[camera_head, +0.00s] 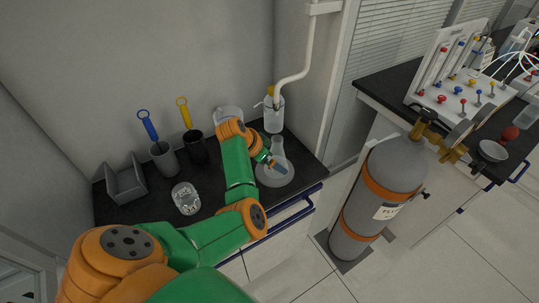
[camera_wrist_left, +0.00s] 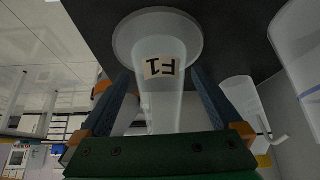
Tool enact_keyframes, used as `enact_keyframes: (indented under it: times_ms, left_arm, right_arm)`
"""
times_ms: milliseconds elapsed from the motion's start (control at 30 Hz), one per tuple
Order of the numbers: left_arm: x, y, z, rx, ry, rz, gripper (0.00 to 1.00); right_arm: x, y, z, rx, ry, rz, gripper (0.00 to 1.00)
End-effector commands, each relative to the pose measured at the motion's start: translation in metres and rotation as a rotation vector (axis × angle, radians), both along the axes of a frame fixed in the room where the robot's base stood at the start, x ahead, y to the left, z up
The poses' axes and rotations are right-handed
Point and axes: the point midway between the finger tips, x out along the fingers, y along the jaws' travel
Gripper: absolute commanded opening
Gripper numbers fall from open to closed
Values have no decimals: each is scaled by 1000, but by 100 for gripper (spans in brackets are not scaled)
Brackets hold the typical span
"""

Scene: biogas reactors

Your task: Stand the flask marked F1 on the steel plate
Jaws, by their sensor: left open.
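The clear flask marked F1 (camera_wrist_left: 162,100) stands on the round pale grey plate (camera_wrist_left: 120,42), with its label towards the camera in the left wrist view. That view is upside down, with the dark bench at the top. In the head view the flask (camera_head: 277,148) is upright at the plate (camera_head: 288,178), near the bench's front right; its lower part is partly hidden by my gripper. My left gripper (camera_wrist_left: 162,74) is open, one finger on each side of the flask, with gaps visible. It also shows in the head view (camera_head: 275,165). My right gripper is not in view.
On the dark bench (camera_head: 225,200) are a glass jar (camera_head: 186,199), a grey holder (camera_head: 126,184), two dark cups (camera_head: 164,160) with blue and yellow ring-handled tools, and a bottle (camera_head: 273,115) behind the flask. A gas cylinder (camera_head: 375,195) stands to the right.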

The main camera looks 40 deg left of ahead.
Motion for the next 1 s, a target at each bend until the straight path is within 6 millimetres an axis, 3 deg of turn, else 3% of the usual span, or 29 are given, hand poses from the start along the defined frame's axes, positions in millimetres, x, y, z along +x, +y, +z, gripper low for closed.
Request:
enact_keyframes:
  times_ms: [367, 467, 1000]
  left_arm:
    - [-44, 14, 73, 6, -4, 2, 100]
    - [-55, 16, 97, 2, 0, 0, 100]
    - [-61, 18, 99, 1, 0, -1, 100]
  right_arm:
    - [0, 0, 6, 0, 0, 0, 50]
    - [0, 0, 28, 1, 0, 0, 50]
    - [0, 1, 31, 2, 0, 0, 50]
